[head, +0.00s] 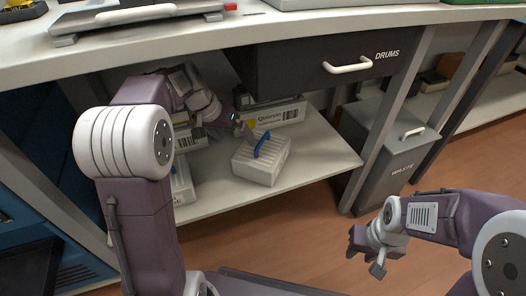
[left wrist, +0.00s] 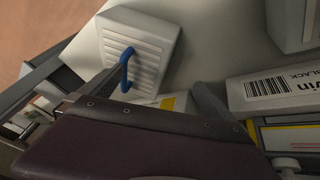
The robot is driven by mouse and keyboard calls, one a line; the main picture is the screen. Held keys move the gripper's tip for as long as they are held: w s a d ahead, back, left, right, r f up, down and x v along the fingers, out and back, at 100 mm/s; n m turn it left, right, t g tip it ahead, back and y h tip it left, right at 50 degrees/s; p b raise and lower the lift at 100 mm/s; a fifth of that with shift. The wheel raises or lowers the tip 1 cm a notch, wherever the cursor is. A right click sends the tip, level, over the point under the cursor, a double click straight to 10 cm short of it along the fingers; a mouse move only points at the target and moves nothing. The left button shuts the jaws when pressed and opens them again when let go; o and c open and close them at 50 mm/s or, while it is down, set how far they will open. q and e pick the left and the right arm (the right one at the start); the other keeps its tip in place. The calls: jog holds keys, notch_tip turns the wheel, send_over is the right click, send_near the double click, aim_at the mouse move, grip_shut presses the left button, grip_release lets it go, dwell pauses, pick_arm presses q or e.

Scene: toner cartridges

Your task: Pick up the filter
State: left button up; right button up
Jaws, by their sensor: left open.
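The filter, a pale ribbed block (head: 262,168) with a blue handle on top, sits on the lower shelf below the DRUMS drawer. It also shows in the left wrist view (left wrist: 150,48). My left gripper (head: 243,128) reaches under the worktop and is open just above the filter. In the left wrist view, one finger of my left gripper (left wrist: 163,78) overlaps the blue handle and the other finger stands apart to the right. I cannot tell whether the finger touches the handle. My right gripper (head: 368,255) appears open and empty over the floor at the right.
White cartons with barcodes (head: 280,113) stand behind and left of the filter on the shelf (head: 318,160). The DRUMS drawer (head: 310,70) hangs above. A grey WASTE bin (head: 392,150) stands to the right. The shelf right of the filter is clear.

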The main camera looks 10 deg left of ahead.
pick_arm(q)
jog(key=p, duration=0.2)
send_near(259, 138)
notch_tip(259, 138, down, 2)
jog(key=shift+w+f, duration=0.1)
jog(key=shift+w+d, duration=0.3)
jog(key=shift+d, duration=0.05)
jog(key=b+x, duration=0.3)
jog(key=x, duration=0.2)
jog(key=shift+a+f+b, duration=0.1)
jog(key=shift+f+b, duration=0.15)
jog(key=shift+b, duration=0.15)
jog(key=shift+r, duration=0.25)
jog(key=c, duration=2.1)
jog(key=shift+c, duration=0.2)
